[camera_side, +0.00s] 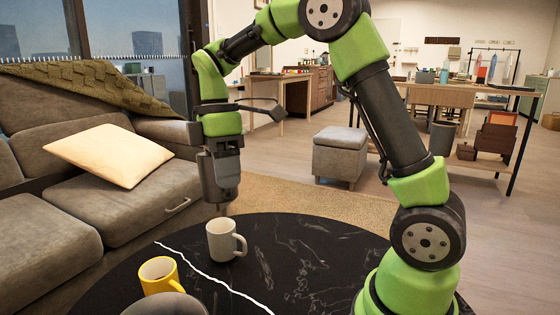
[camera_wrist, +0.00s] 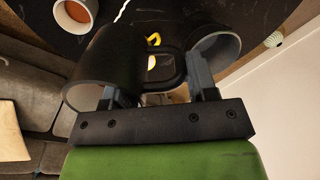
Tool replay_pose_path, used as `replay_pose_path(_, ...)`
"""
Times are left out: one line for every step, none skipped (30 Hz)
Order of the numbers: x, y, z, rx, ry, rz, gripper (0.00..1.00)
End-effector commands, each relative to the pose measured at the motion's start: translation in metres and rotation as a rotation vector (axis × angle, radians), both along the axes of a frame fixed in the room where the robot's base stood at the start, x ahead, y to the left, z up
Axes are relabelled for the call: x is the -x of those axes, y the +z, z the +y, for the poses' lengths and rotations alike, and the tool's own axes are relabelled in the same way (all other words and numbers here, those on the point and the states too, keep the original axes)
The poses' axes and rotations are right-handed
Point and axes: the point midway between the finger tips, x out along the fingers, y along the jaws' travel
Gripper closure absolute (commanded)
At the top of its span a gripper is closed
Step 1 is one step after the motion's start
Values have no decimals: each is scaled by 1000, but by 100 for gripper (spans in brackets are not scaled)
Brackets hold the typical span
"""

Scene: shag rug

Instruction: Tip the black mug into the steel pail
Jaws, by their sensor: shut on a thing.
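In the wrist view the black mug (camera_wrist: 112,58) looms large at the left. Its mouth faces the lower left of the picture and its handle is on the right. My gripper (camera_wrist: 155,82) is shut on it, one finger at the mug's body and the other right of the handle. In the side view my gripper (camera_side: 222,208) points down behind a white mug (camera_side: 220,240); I cannot clearly pick out the black mug there. A grey round thing (camera_side: 170,305), cut off by the bottom edge, may be the steel pail. A grey open-mouthed vessel (camera_wrist: 224,44) shows beyond my right finger; I cannot tell which it is.
A yellow mug (camera_side: 158,275) stands on the black marble table (camera_side: 300,260), left of the white mug. A pale cup with orange-brown contents (camera_wrist: 76,12) shows in the wrist view. A grey sofa (camera_side: 120,215) is at the left. The table's right part is mostly clear.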

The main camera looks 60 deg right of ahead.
Motion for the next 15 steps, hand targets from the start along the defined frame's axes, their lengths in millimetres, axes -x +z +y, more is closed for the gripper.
replay_pose_path(-10, -1, 24, -9, -59, 10, 86)
replay_pose_path(-14, -1, 38, -16, -107, 16, 86)
replay_pose_path(-19, 0, 56, -24, -169, 25, 86)
replay_pose_path(-21, 0, 70, -32, -215, 32, 86)
replay_pose_path(-23, 0, 84, -39, -259, 37, 86)
replay_pose_path(-25, 0, 102, -48, -317, 43, 86)
replay_pose_path(-26, 0, 116, -56, -359, 47, 86)
replay_pose_path(-26, 0, 130, -62, -401, 51, 86)
replay_pose_path(-25, 0, 148, -73, -455, 57, 86)
replay_pose_path(-23, -1, 161, -80, -494, 60, 86)
replay_pose_path(-22, -1, 175, -87, -532, 64, 86)
replay_pose_path(-18, -1, 191, -97, -581, 68, 86)
replay_pose_path(-16, -1, 204, -105, -616, 70, 86)
replay_pose_path(-13, -1, 215, -112, -648, 72, 86)
replay_pose_path(-9, -1, 229, -120, -689, 74, 86)
